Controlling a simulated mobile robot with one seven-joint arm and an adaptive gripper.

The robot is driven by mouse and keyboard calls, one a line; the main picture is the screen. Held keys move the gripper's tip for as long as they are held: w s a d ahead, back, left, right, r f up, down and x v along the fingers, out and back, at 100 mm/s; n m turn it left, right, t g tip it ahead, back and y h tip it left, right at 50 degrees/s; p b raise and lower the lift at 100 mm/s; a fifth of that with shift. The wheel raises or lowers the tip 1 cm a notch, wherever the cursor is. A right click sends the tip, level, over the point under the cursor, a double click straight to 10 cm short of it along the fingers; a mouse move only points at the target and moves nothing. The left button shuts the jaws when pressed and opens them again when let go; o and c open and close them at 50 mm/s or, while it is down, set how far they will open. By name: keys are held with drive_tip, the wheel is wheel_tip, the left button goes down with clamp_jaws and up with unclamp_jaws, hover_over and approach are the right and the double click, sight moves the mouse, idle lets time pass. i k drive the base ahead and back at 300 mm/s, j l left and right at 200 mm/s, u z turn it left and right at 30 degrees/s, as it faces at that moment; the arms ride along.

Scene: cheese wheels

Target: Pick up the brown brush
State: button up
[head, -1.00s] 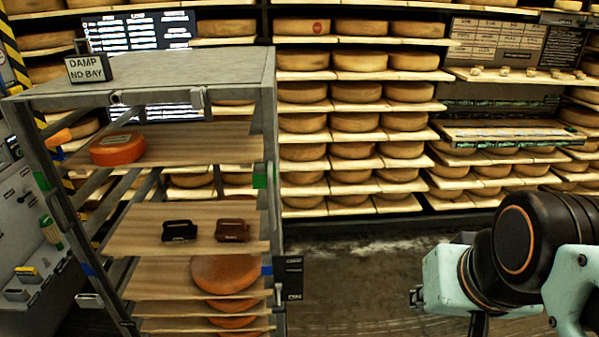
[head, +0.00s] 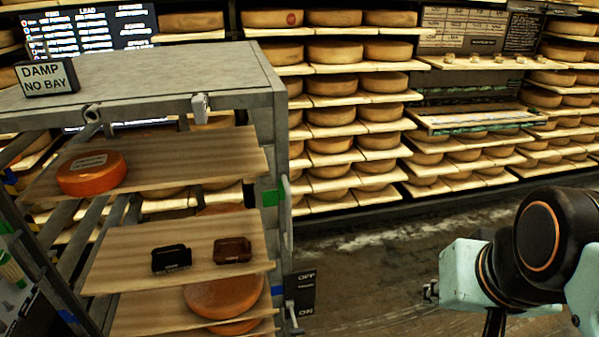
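The brown brush (head: 232,250) lies on a wooden shelf board (head: 130,245) of the grey rack at the left. It is a small dark reddish-brown block with a label on its front. A similar black brush (head: 171,259) sits just to its left, apart from it. Parts of my arm show at the lower right, well away from the rack.
An orange cheese wheel (head: 92,173) sits on the board above, and another cheese wheel (head: 224,296) on the board below. The rack top (head: 170,75) overhangs the boards and carries a "DAMP NO BAY" sign (head: 47,78). Open floor (head: 370,265) lies between rack and arm.

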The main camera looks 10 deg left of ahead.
sight(237, 251)
drive_tip(key=j+z, duration=0.2)
drive_tip(key=j, duration=0.6)
drive_tip(key=j+z, duration=0.1)
drive_tip(key=j, duration=1.45)
drive_tip(key=i, duration=0.05)
